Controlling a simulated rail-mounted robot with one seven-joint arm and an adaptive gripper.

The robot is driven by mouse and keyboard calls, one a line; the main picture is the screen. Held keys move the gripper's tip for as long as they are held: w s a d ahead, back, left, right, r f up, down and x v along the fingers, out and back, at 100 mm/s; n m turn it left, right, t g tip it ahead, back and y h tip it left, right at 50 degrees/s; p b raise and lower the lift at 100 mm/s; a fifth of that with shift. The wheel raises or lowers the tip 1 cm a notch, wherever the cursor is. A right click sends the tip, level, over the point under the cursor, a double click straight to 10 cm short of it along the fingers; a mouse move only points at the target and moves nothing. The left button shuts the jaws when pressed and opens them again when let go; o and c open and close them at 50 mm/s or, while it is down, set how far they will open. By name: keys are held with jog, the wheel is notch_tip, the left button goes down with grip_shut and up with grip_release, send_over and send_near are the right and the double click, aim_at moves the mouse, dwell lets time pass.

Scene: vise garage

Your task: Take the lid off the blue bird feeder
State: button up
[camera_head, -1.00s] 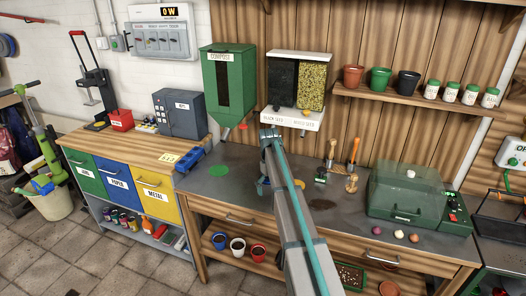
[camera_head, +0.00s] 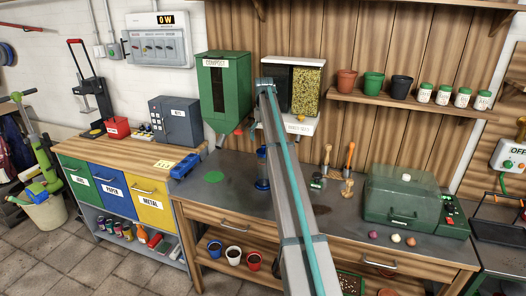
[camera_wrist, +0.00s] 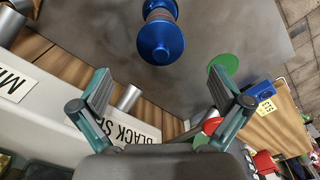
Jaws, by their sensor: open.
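The blue bird feeder (camera_head: 262,168) stands upright on the grey workbench, partly hidden behind my arm in the head view. In the wrist view I see it from above, with its round blue lid (camera_wrist: 161,41) on top, near the upper middle. My gripper (camera_wrist: 165,92) has its two fingers wide apart and nothing between them. It is above the bench, and the lid lies beyond the fingertips, apart from them.
The seed dispenser (camera_head: 302,125) hangs on the wall close to my arm; its labelled front (camera_wrist: 60,118) also shows in the wrist view. The green compost dispenser (camera_head: 223,92) hangs left of it. A flat green disc (camera_head: 206,188) lies on the bench (camera_head: 225,168) left of the feeder.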

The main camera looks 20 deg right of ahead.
aim_at(264, 146)
jog(key=shift+f+p, duration=1.35)
jog(key=shift+f, duration=1.55)
grip_shut()
